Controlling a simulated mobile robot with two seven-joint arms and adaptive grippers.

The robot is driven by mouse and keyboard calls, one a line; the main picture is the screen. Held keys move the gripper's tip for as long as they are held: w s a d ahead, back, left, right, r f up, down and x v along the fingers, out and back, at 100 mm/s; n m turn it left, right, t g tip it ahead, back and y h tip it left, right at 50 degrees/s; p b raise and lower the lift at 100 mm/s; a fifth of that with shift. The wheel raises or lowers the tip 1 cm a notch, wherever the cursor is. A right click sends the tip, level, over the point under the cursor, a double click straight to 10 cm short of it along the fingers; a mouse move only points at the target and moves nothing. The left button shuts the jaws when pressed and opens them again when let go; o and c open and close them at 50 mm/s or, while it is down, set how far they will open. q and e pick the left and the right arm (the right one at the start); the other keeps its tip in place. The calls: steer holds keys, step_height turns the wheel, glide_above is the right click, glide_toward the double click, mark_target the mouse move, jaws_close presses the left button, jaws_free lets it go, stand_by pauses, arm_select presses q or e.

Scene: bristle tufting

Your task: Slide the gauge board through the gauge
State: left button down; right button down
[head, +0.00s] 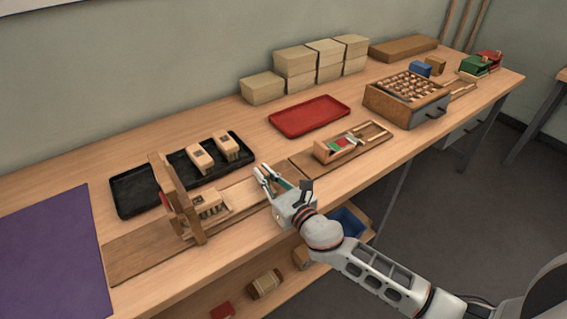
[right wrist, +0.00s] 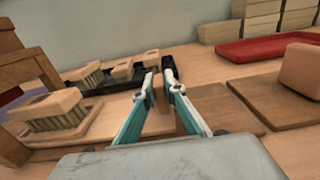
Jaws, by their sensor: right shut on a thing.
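The gauge (head: 164,180) is an upright wooden frame on a long wooden base (head: 132,255) at the table's left part. The gauge board (head: 243,194) is a flat light wood board reaching right from the frame. A bristled brush block (head: 207,203) sits on it, at the gauge's posts; it also shows in the right wrist view (right wrist: 52,110). My right gripper (head: 267,177) is at the board's right end, shut on a small upright wooden piece (right wrist: 162,98), seemingly the board's handle. The fingers partly hide this piece. My left gripper is out of view.
A purple mat (head: 48,255) is at the left. A red tray (head: 309,117) and a wooden fixture board (head: 370,138) lie to the right. Stacked pale blocks (head: 294,63) stand near the wall.

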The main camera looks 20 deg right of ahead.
mark_target(222, 195)
steer(key=s+a, duration=0.1)
steer(key=a, duration=0.3)
steer(key=s+a, duration=0.2)
steer(key=a, duration=0.2)
steer(key=s+a+p, duration=0.1)
steer(key=a, duration=0.3)
steer(key=shift+s+a, duration=0.1)
steer(key=shift+s, duration=0.1)
steer(key=c, duration=2.1)
jaws_free()
steer(key=v, duration=1.2)
steer(key=shift+r, duration=0.1)
